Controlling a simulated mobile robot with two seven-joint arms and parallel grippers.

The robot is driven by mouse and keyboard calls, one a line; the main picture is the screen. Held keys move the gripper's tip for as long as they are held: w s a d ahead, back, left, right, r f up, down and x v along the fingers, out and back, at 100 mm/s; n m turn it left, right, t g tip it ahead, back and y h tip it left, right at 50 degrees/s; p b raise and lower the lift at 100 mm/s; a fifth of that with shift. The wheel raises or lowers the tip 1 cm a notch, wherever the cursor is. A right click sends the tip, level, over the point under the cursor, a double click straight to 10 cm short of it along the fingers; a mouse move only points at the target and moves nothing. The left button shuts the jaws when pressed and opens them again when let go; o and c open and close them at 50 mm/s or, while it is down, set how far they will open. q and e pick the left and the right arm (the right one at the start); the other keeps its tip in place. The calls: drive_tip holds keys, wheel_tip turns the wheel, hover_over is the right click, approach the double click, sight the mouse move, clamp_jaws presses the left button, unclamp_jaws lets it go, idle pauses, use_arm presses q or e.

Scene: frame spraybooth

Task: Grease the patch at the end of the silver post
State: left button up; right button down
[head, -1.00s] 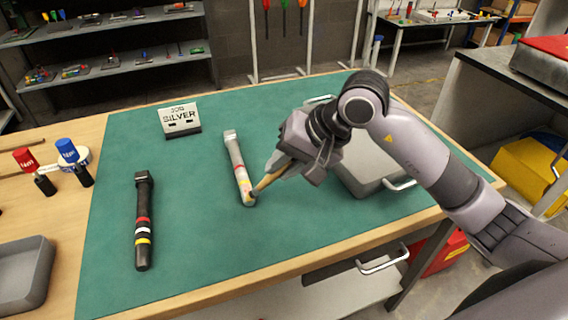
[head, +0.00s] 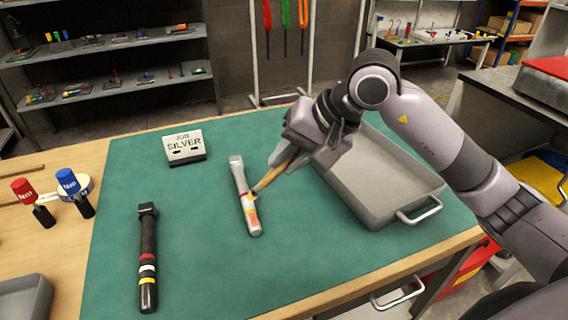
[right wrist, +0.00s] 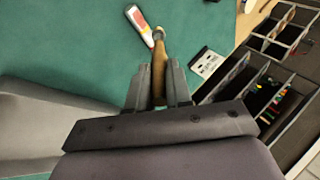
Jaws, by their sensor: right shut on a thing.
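The silver post (head: 238,175) lies on the green mat, with yellow, white and red marks toward its near end. It also shows in the right wrist view (right wrist: 140,22). My right gripper (head: 290,158) is shut on a wooden-handled brush (head: 271,178), which also shows in the right wrist view (right wrist: 159,62). The brush's dark tip is at the post's right side, by the yellow mark; I cannot tell whether it touches. A grease patch cannot be made out clearly. A black post (head: 147,245) with red, white and yellow bands lies to the left. My left gripper is not in view.
A sign (head: 184,146) reading "JOB SILVER" stands behind the posts. A grey tray (head: 425,184) sits right of the brush. The mat between the two posts is clear.

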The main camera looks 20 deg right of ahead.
drive_tip(key=shift+r+p, duration=0.5)
drive_tip(key=shift+r, duration=0.9)
